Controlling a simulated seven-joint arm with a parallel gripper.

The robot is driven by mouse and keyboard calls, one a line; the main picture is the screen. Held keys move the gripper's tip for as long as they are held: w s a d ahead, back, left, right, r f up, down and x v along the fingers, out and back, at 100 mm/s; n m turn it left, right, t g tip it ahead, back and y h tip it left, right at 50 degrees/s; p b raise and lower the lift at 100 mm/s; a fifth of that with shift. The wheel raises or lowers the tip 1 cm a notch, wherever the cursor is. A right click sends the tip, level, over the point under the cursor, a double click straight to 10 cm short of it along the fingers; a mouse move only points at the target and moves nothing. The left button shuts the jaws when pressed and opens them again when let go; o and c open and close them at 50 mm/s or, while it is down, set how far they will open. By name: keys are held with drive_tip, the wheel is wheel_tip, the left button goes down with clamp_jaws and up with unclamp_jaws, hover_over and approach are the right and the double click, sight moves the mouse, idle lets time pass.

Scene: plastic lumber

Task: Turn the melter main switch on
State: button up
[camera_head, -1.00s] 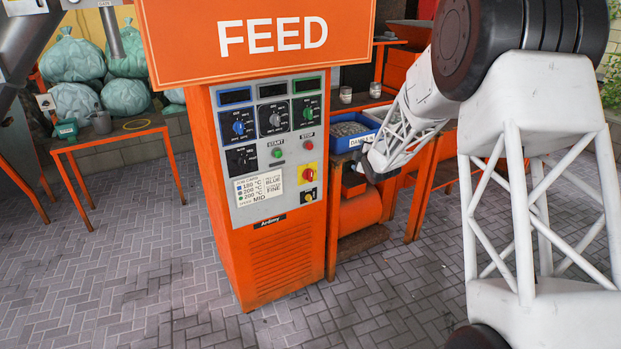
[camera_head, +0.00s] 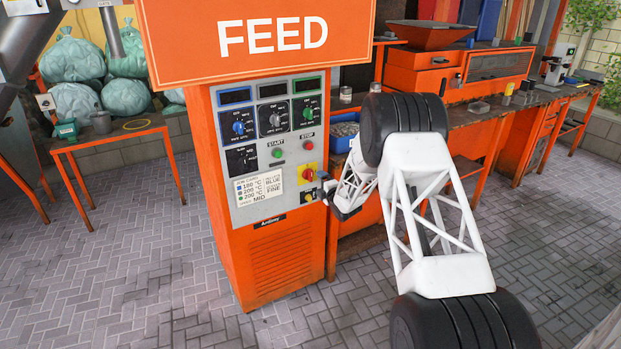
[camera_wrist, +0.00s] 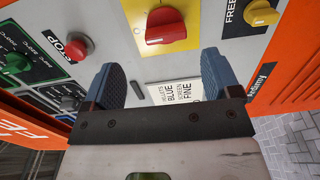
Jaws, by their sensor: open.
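The melter control panel (camera_head: 262,150) is the grey face of the orange cabinet under the FEED sign. A red rotary switch on a yellow plate (camera_head: 308,173), which looks like the main switch, sits at its lower right. In the wrist view this red switch (camera_wrist: 166,28) is just beyond the fingertips and roughly centred between them, its handle lying crosswise in the picture. My gripper (camera_wrist: 163,78) is open and empty, with blue-grey finger pads either side. In the head view my gripper (camera_head: 327,192) is at the panel's right edge, slightly below the switch; its fingers are hard to make out.
A yellow knob on a black plate (camera_wrist: 262,13) is right of the switch in the wrist view. The red STOP button (camera_wrist: 77,48) is to the left. A blue bin (camera_head: 346,133) and orange workbench (camera_head: 500,115) stand behind my arm.

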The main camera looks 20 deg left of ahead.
sight(311, 176)
drive_tip(key=shift+a+f, duration=0.3)
drive_tip(key=shift+f, duration=0.1)
drive_tip(key=shift+w+a, duration=0.1)
drive_tip(key=shift+x, duration=3.75)
drive_tip(key=shift+r, duration=0.1)
drive_tip(key=c, duration=0.9)
